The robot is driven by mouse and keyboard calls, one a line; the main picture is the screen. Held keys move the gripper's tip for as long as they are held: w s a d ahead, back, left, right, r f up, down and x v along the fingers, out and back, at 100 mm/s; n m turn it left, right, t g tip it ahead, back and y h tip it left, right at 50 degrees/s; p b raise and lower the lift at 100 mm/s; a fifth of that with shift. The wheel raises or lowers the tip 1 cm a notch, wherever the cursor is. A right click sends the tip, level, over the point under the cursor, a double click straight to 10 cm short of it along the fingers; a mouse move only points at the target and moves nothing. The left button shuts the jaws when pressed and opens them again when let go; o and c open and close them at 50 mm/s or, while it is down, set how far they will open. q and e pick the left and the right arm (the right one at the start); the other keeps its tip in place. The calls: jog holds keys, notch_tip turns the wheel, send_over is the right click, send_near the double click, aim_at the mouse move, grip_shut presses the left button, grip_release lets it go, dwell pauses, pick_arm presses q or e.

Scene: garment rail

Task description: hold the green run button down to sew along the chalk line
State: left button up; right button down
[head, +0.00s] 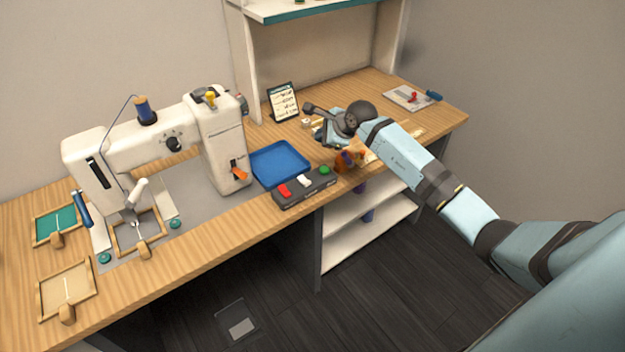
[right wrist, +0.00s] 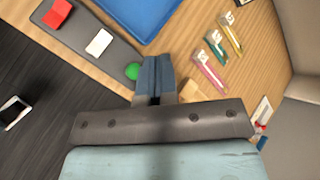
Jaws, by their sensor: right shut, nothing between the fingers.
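The green run button (head: 325,170) is on the right end of a dark control box (head: 308,193), beside a white and a red button. It also shows in the right wrist view (right wrist: 132,71). My right gripper (right wrist: 157,62) is shut and empty, its fingertips just beside the green button in that view; whether they touch it I cannot tell. The white sewing machine (head: 217,145) stands at left. A wooden-framed cloth (head: 137,232) lies under its needle area; its chalk line is too small to make out. My left gripper is not in view.
A blue tray (head: 279,164) lies behind the control box. Two more framed cloths, one green (head: 55,225) and one beige (head: 67,290), lie left of the machine. A checklist board (head: 284,102) stands behind. Small coloured items lie right of the button in the wrist view.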

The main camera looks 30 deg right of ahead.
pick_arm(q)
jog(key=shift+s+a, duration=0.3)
pick_arm(e)
jog(key=shift+d+f+m, duration=0.15)
jog(key=shift+d+m, duration=0.15)
jog(key=shift+d, duration=0.05)
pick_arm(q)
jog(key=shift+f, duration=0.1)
pick_arm(e)
jog(key=shift+f, duration=0.1)
jog(key=b, duration=0.5)
send_over(324, 170)
notch_tip(324, 170, down, 8)
jog(key=shift+r, duration=0.25)
jog(key=shift+f, duration=0.35)
jog(key=shift+f+b, duration=0.2)
jog(key=shift+b, duration=0.1)
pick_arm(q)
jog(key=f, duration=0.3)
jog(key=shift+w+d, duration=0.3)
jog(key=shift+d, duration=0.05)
